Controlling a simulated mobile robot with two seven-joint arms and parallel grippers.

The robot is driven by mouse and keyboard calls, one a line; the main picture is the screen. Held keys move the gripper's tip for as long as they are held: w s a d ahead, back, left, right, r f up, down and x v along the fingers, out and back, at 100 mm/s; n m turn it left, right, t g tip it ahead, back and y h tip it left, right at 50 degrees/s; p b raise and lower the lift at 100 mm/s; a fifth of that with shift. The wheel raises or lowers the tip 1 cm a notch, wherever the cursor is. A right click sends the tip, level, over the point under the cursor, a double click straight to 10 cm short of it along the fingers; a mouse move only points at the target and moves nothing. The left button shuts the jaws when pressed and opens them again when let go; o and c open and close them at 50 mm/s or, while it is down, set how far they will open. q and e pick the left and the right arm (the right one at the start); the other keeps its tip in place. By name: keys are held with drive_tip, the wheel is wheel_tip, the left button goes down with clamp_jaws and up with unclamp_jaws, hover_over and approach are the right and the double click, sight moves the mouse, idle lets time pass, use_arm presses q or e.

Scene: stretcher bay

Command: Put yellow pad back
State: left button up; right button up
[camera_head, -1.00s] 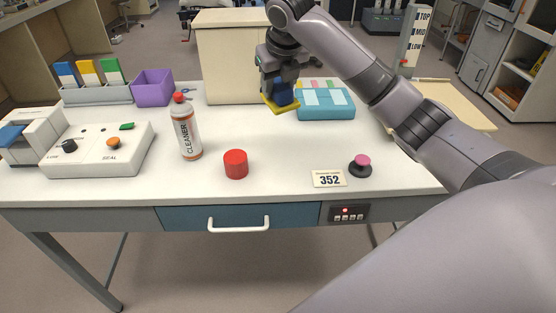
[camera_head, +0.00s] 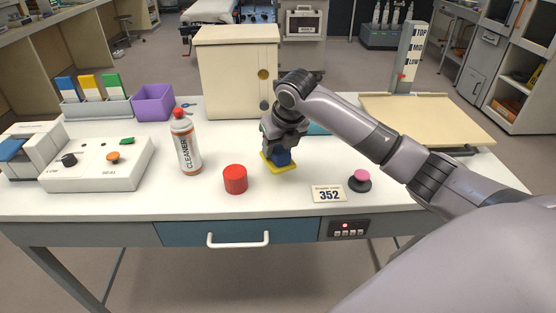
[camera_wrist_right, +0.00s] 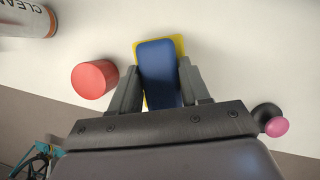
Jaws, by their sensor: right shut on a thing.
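The yellow pad (camera_head: 284,170) is a flat yellow plate with a blue block (camera_head: 282,157) on top as its grip. My right gripper (camera_head: 280,150) is shut on the blue block, pointing down over the white table. The pad is low, at or just above the tabletop, right of the red cylinder (camera_head: 235,179); I cannot tell whether it touches. In the right wrist view the blue block (camera_wrist_right: 158,72) sits between my two fingers, and the yellow edge (camera_wrist_right: 180,47) shows past it. My left gripper is not in view.
A cleaner bottle (camera_head: 186,143) stands left of the red cylinder. A 352 sign (camera_head: 329,194) and a pink-topped knob (camera_head: 361,179) are at the right front. A beige cabinet (camera_head: 237,72) stands behind. A rack with blue, yellow and green upright pieces (camera_head: 95,105) is at the back left.

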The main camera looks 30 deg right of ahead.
drive_tip(key=shift+f, duration=2.3)
drive_tip(key=o, duration=1.2)
drive_tip(key=shift+c, duration=0.2)
drive_tip(key=v, duration=1.2)
